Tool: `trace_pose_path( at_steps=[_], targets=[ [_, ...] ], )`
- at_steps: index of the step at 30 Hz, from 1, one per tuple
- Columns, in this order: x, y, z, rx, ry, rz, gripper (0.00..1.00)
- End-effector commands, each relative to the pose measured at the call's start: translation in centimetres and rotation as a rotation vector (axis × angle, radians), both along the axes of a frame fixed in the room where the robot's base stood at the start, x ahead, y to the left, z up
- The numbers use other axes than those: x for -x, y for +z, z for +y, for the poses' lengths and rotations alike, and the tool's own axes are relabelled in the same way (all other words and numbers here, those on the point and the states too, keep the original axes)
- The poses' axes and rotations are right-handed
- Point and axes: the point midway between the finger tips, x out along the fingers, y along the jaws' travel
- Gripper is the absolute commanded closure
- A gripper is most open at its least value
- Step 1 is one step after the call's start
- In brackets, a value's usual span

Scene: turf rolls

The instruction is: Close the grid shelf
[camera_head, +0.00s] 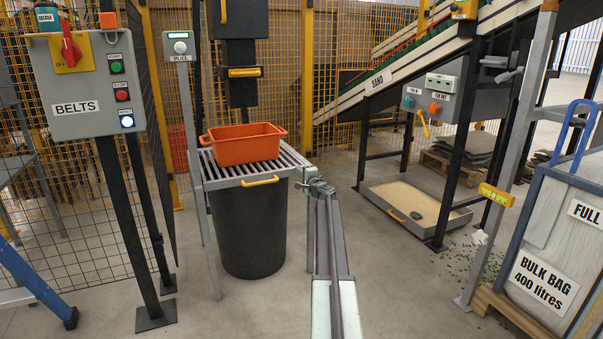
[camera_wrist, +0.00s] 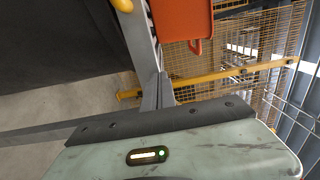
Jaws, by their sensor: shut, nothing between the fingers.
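The grid shelf (camera_head: 237,177) is a grey barred shelf with a yellow handle (camera_head: 260,181) on its front edge. It extends over a black bin (camera_head: 250,230). An orange tub (camera_head: 246,146) sits on its bars. My gripper (camera_head: 320,186) is shut and empty beside the right front corner of the shelf. In the wrist view, the fingers (camera_wrist: 158,92) lie close to the shelf's grey side rail (camera_wrist: 143,40), with the orange tub (camera_wrist: 183,20) beyond. I cannot tell whether they touch the rail.
A PULL post (camera_head: 190,120) stands left of the shelf. A BELTS switch box (camera_head: 88,85) is further left. A sand tray (camera_head: 405,205) lies under the conveyor on the right. A bulk bag crate (camera_head: 545,250) is at far right. Floor between the bin and tray is clear apart from my arm.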

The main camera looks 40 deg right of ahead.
Motion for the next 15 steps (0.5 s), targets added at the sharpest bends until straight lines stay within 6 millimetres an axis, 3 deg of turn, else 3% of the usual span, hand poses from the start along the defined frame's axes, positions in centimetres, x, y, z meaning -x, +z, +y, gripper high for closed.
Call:
trace_pose_path(
  at_steps=[9, 15],
  targets=[
    [8.3, -0.1, 3.4, 0.002, 0.002, 0.004, 1.0],
    [11.2, -0.2, 4.6, 0.003, 0.004, 0.004, 1.0]
  ],
)
